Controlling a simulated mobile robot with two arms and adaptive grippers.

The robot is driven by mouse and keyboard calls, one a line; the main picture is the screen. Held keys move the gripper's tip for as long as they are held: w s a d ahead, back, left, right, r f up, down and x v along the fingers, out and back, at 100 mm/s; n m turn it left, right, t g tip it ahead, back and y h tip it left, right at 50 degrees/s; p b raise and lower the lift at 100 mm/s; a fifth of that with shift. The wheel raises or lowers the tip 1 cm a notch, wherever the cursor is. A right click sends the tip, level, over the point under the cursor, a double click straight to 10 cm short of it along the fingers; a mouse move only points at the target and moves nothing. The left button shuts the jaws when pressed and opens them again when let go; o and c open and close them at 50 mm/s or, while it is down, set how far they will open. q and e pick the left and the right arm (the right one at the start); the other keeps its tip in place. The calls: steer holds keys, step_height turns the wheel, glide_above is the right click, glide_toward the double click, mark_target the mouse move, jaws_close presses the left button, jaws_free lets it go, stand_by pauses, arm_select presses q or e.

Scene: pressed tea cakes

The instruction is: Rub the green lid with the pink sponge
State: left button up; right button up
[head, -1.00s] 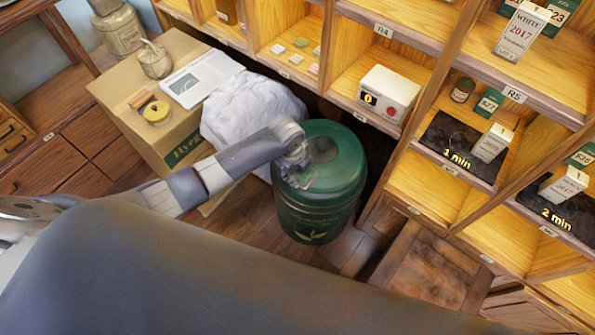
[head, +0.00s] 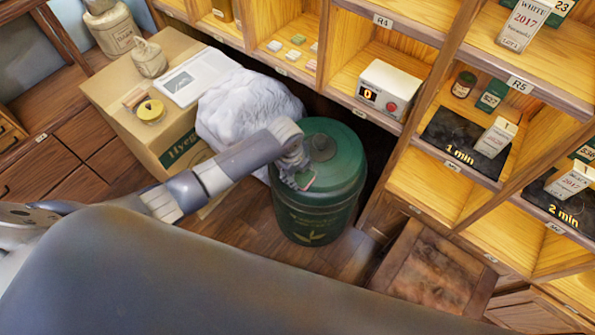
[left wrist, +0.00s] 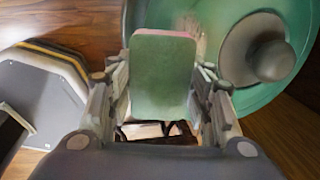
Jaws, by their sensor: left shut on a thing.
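The green lid (head: 345,168) tops a large green canister (head: 315,215) on the floor and has a grey knob (head: 322,148) in its middle. My left gripper (head: 297,172) is at the lid's left front edge, shut on the sponge (head: 305,181). In the left wrist view the sponge (left wrist: 162,78) sits between the fingers, with a green broad face and a thin pink edge on top. The lid (left wrist: 298,28) is beyond it, with a pale smeared patch near the sponge. I cannot tell whether sponge and lid touch. My right gripper is out of view.
A white bag (head: 245,110) bulges between box and canister. Wooden shelves (head: 400,30) with boxes stand close behind and right.

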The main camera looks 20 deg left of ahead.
arm_select(q)
steer(key=shift+w+d+f+b, duration=0.1)
steer(key=shift+w+f+b, duration=0.1)
steer(key=shift+f+b, duration=0.75)
steer(key=shift+w+d+r, duration=0.1)
steer(key=shift+w+d, duration=0.2)
steer(key=shift+w, duration=0.45)
steer(key=shift+w+d+r, duration=0.1)
steer(key=shift+w+d, duration=0.15)
steer(key=shift+w, duration=0.45)
steer(key=shift+w+d+r+b, duration=0.1)
steer(key=shift+w+d+b, duration=0.15)
steer(key=shift+w+b, duration=0.4)
steer(key=shift+w+d+r+b, duration=0.1)
steer(key=shift+w+d+b, duration=0.2)
steer(key=shift+w, duration=0.5)
steer(key=shift+w+a, duration=0.25)
steer(key=shift+a, duration=0.55)
steer(key=shift+s+a+p, duration=0.2)
steer(key=shift+s+p, duration=0.25)
steer(key=shift+p, duration=0.3)
steer(key=shift+s+a+p, duration=0.3)
steer(key=shift+s+p, duration=0.4)
steer(key=shift+p, duration=0.05)
steer(key=shift+s+a+f+p, duration=0.1)
steer(key=shift+s+f+p, duration=0.15)
steer(key=shift+s, duration=0.2)
